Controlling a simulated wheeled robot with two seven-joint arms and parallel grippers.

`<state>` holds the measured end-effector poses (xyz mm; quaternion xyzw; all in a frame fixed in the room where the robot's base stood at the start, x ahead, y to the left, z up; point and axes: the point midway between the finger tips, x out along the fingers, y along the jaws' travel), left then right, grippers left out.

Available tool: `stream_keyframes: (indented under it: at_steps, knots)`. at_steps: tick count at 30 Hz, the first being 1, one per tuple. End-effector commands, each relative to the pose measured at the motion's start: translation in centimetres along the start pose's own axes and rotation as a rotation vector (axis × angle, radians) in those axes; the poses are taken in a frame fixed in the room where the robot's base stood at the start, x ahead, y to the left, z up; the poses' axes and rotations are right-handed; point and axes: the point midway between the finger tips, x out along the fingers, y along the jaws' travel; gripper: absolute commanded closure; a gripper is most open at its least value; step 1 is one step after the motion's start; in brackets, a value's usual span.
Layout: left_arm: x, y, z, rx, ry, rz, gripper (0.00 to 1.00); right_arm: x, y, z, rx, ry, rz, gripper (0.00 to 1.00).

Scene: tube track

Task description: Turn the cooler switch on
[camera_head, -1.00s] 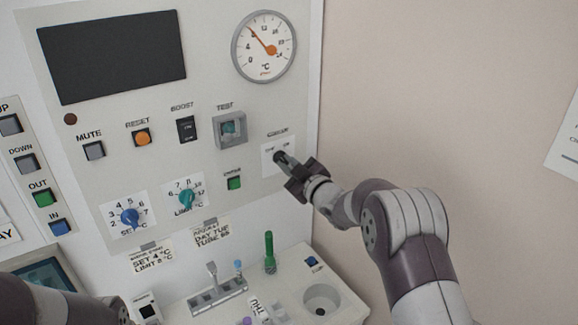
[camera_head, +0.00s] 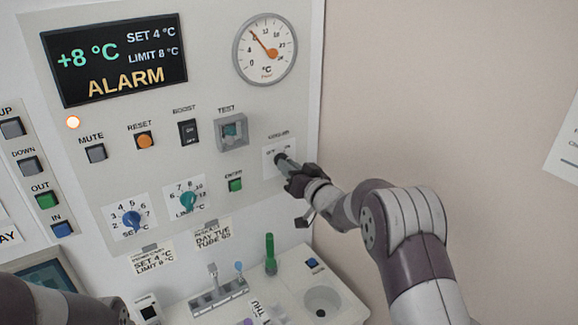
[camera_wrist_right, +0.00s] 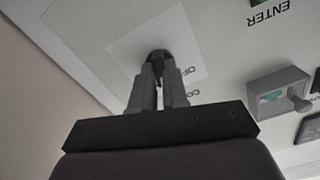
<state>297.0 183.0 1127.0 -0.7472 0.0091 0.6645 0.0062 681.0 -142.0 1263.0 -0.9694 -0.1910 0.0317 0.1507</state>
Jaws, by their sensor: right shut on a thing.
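The cooler switch (camera_wrist_right: 159,57) is a dark round knob on a white label plate at the right side of the panel. In the head view its plate (camera_head: 270,163) shows beside my right gripper (camera_head: 284,165). My right gripper (camera_wrist_right: 160,75) is shut on the switch knob, its fingertips at the knob. The label in the wrist view is upside down and partly hidden by the fingers. The display (camera_head: 116,62) is lit with +8 °C, SET 4 °C, LIMIT 8 °C and ALARM. My left arm shows at the lower left; its gripper is not in view.
A shelf (camera_head: 285,305) with a green tube (camera_head: 270,254) stands below.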

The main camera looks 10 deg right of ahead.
Motion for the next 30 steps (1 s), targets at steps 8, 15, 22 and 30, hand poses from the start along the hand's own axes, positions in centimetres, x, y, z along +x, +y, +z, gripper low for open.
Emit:
stream_keyframes:
  at_steps: [8, 15, 22, 30]
  knots:
    - [-0.9, 0.0, -0.1, 0.000, 0.000, 0.000, 0.00, 0.1, -0.1, -0.7, 0.211, 0.011, -0.003, 1.00]
    - [-1.3, 0.0, -0.1, 0.000, 0.000, 0.000, 0.00, 0.1, -0.1, -0.8, 0.333, 0.013, -0.004, 1.00]
    - [-1.4, 0.0, -0.2, 0.000, 0.000, 0.000, 0.00, 0.1, 0.0, -0.8, 0.389, 0.014, -0.004, 1.00]
    - [-1.4, 0.0, -0.2, 0.000, 0.000, 0.000, 0.00, 0.1, 0.0, -0.8, 0.403, 0.016, -0.005, 1.00]
